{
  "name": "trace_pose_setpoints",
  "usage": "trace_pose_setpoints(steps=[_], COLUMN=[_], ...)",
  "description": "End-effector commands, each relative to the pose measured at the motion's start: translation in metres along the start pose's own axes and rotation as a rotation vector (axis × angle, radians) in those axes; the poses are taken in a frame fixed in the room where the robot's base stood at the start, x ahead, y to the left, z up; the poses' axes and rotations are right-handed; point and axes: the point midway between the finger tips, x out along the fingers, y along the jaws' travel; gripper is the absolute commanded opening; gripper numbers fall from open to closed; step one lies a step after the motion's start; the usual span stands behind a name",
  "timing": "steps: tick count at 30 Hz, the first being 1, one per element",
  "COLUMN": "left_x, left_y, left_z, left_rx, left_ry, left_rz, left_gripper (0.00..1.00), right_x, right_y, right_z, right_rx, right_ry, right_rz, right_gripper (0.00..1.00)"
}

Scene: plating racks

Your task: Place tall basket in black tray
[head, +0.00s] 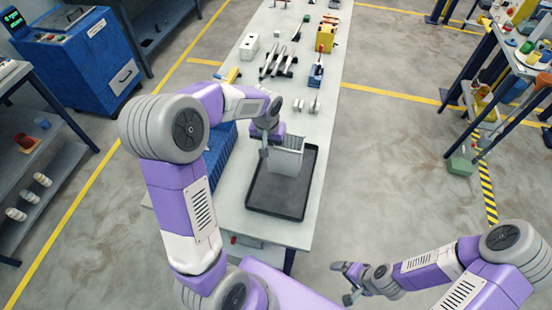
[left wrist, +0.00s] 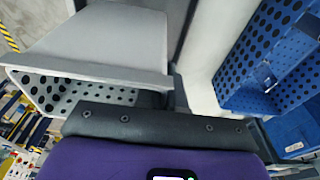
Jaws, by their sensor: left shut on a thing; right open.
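The tall basket (head: 286,160) is light grey with perforated walls, and it looks upright over the far part of the black tray (head: 272,207). I cannot tell whether its bottom touches the tray. My left gripper (head: 270,144) is shut on the basket's upper left edge. In the left wrist view the grey basket (left wrist: 100,40) fills the upper left, with its holed inside showing below a wide rim. The near part of the tray is empty. My right gripper (head: 352,283) is open and empty, off the table at the lower right.
A blue perforated crate (head: 220,150) stands left of the tray and shows in the left wrist view (left wrist: 262,65). Farther along the white table (head: 250,100) lie dark-and-silver tools (head: 278,62), a white block (head: 249,46) and a yellow box (head: 327,38).

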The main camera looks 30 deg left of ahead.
Motion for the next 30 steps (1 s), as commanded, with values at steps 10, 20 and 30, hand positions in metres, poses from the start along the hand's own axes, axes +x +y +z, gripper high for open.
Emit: trace_pose_setpoints(steps=[10, 20, 30], left_x=[0.032, 0.060, 0.063], left_y=[0.000, 0.000, 0.000], left_z=[0.004, 0.008, 0.009], left_rx=[-0.001, -0.002, -0.001], left_ry=[0.004, 0.005, 0.002], left_rz=[0.001, 0.001, 0.000], left_gripper=[0.00, 0.00, 0.18], right_x=[0.003, 0.005, 0.008], right_y=[0.001, 0.002, 0.003], right_z=[0.000, -0.001, -0.001], right_rx=[0.000, 0.000, 0.000], right_ry=[0.000, 0.001, 0.001], right_rz=[0.000, 0.000, 0.000], right_gripper=[0.97, 0.97, 0.97])
